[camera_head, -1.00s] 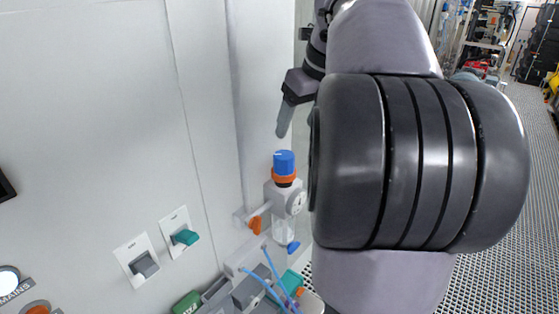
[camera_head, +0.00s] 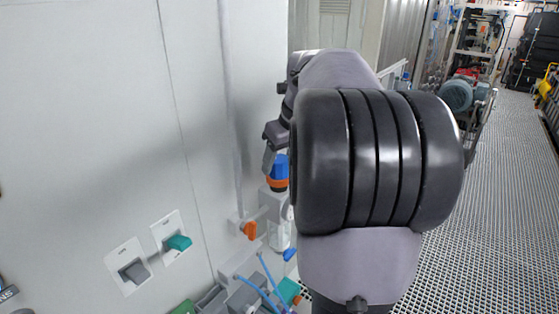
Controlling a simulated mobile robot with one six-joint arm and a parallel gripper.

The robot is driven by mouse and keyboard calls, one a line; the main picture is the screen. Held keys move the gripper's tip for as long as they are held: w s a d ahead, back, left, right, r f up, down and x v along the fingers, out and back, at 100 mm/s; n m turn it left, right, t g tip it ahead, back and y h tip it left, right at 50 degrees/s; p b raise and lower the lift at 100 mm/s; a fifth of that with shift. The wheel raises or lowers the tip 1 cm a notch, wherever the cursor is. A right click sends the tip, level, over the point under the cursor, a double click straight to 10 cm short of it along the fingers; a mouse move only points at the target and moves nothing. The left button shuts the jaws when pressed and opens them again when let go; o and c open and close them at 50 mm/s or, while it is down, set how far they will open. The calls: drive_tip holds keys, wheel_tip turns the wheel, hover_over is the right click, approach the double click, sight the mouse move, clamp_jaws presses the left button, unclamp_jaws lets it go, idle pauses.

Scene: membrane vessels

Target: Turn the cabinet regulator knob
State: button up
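The regulator knob (camera_head: 279,168) is a blue cap with an orange ring below it, on top of a grey regulator body with a clear bowl (camera_head: 279,236) beside the cabinet wall. My gripper (camera_head: 268,160) points down at the knob's upper left. One grey finger shows right beside the blue cap; whether it touches cannot be told. The other finger is hidden, so its opening cannot be told. My large dark arm joint covers the regulator's right side and most of its gauge.
The light grey cabinet wall (camera_head: 90,120) fills the left. An orange valve handle (camera_head: 249,230) sits just left of the regulator. A teal switch (camera_head: 178,243) and a grey switch (camera_head: 135,272) are on the wall. Blue tubes (camera_head: 262,292) run below. Grating floor (camera_head: 480,200) lies open at right.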

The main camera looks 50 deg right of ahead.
drive_tip(key=c, duration=0.9)
